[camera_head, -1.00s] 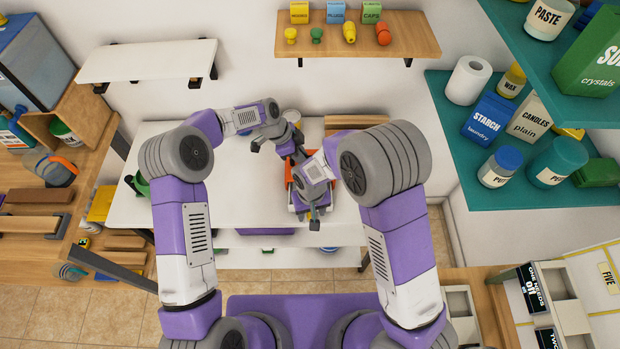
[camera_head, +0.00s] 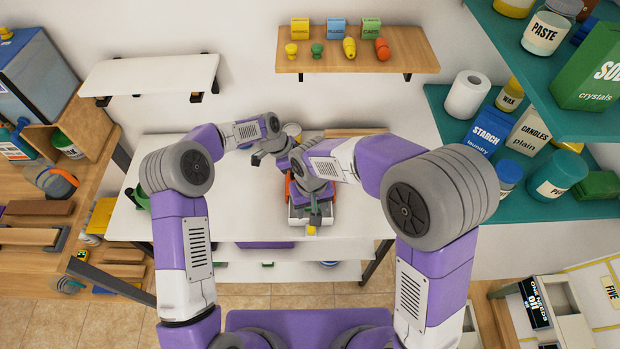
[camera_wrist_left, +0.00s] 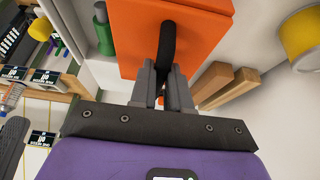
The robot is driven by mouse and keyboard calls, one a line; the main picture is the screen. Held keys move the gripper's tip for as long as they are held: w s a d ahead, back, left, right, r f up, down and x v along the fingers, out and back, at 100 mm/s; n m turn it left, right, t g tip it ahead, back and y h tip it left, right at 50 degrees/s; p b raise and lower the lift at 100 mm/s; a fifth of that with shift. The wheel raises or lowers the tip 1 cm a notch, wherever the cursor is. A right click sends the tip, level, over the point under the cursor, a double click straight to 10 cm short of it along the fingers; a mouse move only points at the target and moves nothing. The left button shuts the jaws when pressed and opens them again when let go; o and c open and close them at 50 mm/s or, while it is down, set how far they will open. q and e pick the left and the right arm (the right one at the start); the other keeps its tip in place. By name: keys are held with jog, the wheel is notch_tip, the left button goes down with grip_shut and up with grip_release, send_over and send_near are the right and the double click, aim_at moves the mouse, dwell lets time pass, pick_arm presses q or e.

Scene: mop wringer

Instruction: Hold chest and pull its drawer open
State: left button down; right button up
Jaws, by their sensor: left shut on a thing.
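The orange chest (camera_head: 289,187) stands on the white table, mostly hidden under my right arm in the head view. A white drawer (camera_head: 297,217) sticks out of its front, with a small yellow knob (camera_head: 311,230) at the front edge. In the left wrist view the chest's orange top (camera_wrist_left: 205,25) carries a black handle (camera_wrist_left: 167,45). My left gripper (camera_wrist_left: 163,75) is shut on this handle. My right gripper (camera_head: 315,219) points down at the drawer front, close to the knob. Its fingers are too small to tell whether they are shut on it.
The white table (camera_head: 160,220) has free room left of the chest. A wooden shelf (camera_head: 400,55) with boxes and coloured knobs hangs behind. Teal shelves (camera_head: 440,100) with containers stand at the right. A wooden bench (camera_head: 30,265) is at the left.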

pick_arm(q)
jog(key=c, duration=1)
grip_release()
jog(key=shift+r, duration=0.1)
